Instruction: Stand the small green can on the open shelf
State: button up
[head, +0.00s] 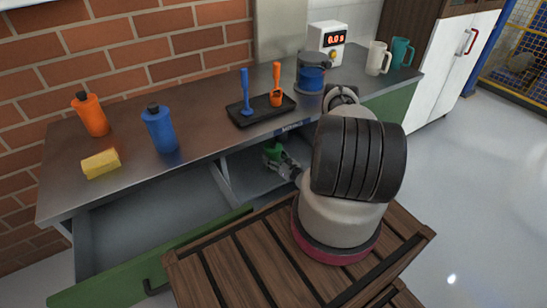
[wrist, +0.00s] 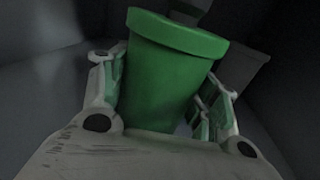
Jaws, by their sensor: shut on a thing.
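The small green can (wrist: 168,75) fills the middle of the wrist view, rim at the top, leaning slightly in that picture. My gripper (wrist: 163,90) is shut on it, one finger on each side.
The worktop (head: 207,118) overhangs the shelf. A divider (head: 225,178) stands left of the can, and an open drawer with a green front (head: 160,262) lies further left. A grey shape (wrist: 240,68) is behind the can. Bottles, a sponge and a black tray (head: 262,117) stand above.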

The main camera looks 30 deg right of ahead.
jog(key=o, duration=1.3)
jog(key=shift+f, duration=0.15)
jog(key=shift+o, duration=0.2)
jog(key=shift+r, duration=0.2)
jog(key=s+d, duration=0.1)
jog(key=s, duration=1.1)
jog(key=shift+d, duration=0.4)
jog(key=shift+f, duration=0.15)
